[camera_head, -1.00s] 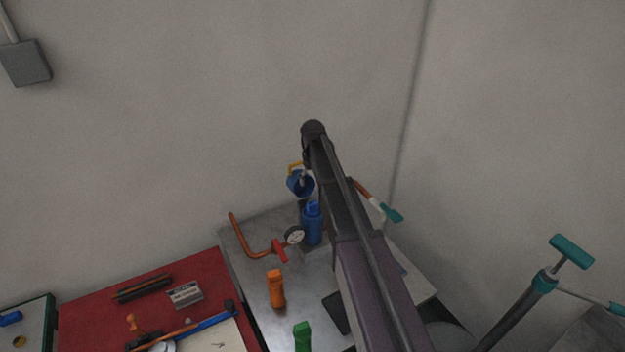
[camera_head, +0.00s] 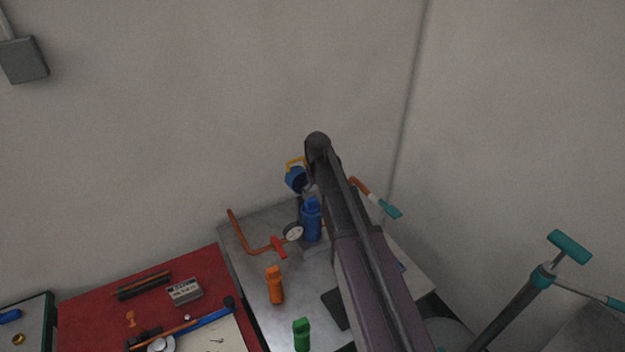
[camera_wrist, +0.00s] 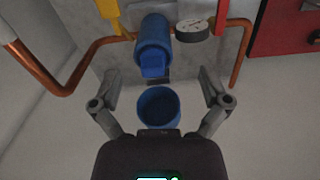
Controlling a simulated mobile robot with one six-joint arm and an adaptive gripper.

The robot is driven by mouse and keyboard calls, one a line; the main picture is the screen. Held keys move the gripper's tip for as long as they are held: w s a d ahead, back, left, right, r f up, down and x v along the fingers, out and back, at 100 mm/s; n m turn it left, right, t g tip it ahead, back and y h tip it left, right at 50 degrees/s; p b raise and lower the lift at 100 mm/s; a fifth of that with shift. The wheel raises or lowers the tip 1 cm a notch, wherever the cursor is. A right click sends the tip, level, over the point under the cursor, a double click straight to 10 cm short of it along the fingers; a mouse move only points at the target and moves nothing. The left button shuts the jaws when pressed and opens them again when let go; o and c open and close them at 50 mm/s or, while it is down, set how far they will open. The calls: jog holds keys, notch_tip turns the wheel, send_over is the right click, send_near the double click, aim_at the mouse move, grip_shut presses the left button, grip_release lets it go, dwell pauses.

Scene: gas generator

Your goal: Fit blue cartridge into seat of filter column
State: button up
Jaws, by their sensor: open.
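The blue cartridge (camera_head: 312,222), a cylinder with a tab on top, stands upright on the metal bench beside a gauge. In the wrist view the cartridge (camera_wrist: 153,45) is above centre, its tab pointing toward my gripper. My gripper (camera_wrist: 158,82) is open, its fingers spread wide, with the cartridge beyond the fingertips. A round, open, dark blue cup (camera_wrist: 157,105) shows between the fingers. In the head view a blue cup (camera_head: 296,178) with a yellow piece shows behind the cartridge. I cannot tell whether this cup is the seat. My arm hides the gripper there.
A gauge (camera_head: 293,232), a copper pipe (camera_head: 240,236) and a red valve handle (camera_head: 279,247) are left of the cartridge. An orange cartridge (camera_head: 274,285) and a green one (camera_head: 302,335) stand nearer. A teal-handled valve (camera_head: 390,209) is at right. Bare bench (camera_head: 245,262) lies at left.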

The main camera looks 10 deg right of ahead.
jog(key=s+m, duration=0.2)
jog(key=s, duration=1.8)
jog(key=shift+f, duration=0.1)
notch_tip(320, 180, down, 14)
jog(key=b, duration=1.4)
jog(key=shift+r, duration=0.2)
